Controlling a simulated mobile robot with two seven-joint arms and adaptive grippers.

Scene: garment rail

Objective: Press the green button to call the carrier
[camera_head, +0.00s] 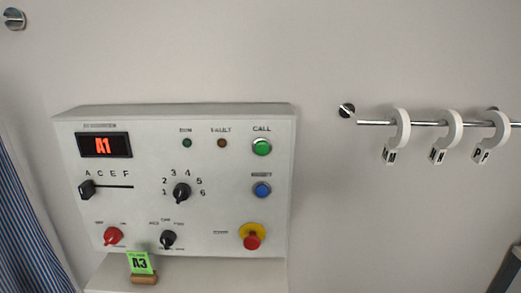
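The green button (261,147) sits at the upper right of a pale control panel (220,228) on the wall, under the label CALL. No carrier can be made out for certain. Neither of my grippers is clearly in view; a dark shape shows at the lower right edge, too little of it to identify.
A blue button (262,190), a red stop button on yellow (252,236) and several knobs share the panel. A green A3 card (140,262) stands on the ledge below. A rail (428,123) with white hooks is at right, striped blue cloth (30,225) at left.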

